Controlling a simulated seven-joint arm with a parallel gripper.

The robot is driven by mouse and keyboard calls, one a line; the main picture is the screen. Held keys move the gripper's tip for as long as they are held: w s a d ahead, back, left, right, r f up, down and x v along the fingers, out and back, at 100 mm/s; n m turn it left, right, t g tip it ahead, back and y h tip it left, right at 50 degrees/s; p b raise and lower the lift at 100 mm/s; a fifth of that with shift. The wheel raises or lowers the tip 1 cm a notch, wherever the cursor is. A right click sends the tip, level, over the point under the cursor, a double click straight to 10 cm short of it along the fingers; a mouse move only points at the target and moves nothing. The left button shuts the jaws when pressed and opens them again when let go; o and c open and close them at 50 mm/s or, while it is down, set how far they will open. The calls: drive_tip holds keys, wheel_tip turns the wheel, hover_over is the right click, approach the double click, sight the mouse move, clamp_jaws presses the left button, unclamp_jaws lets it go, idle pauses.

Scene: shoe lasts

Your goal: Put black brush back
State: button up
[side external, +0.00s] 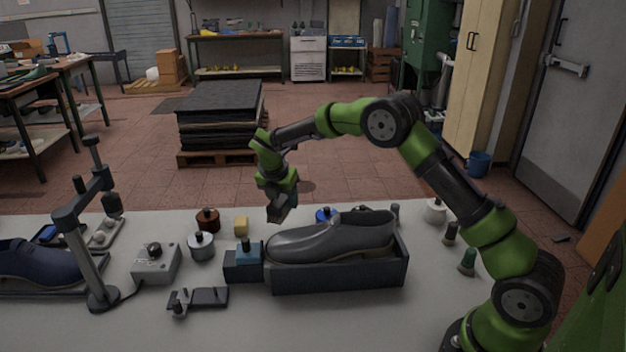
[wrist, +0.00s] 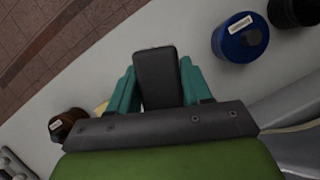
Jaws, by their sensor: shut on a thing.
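My gripper (side external: 281,200) hangs in the air above the table, behind the toe end of a grey shoe (side external: 330,238). In the wrist view its teal fingers (wrist: 158,92) are shut on a dark, block-shaped thing, which I take for the black brush (wrist: 156,66). The brush also shows below the fingers in the side view (side external: 278,213), held clear of the table and tilted. Its bristles cannot be made out. A black holder-like piece (side external: 205,297) lies near the table's front. A dark blue box (side external: 243,266) with a black-knobbed block stands at the shoe's toe.
The shoe sits in a dark tray (side external: 340,281). A blue jar (wrist: 240,38), brown jar (side external: 207,220), silver jar (side external: 201,246) and yellow block (side external: 241,226) stand around the gripper. A grey knobbed box (side external: 156,264) and upright stand (side external: 92,255) are left.

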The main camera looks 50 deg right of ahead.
sight(285, 226)
drive_tip(key=shift+f, duration=2.75)
drive_tip(key=shift+f, duration=0.2)
drive_tip(key=o, duration=1)
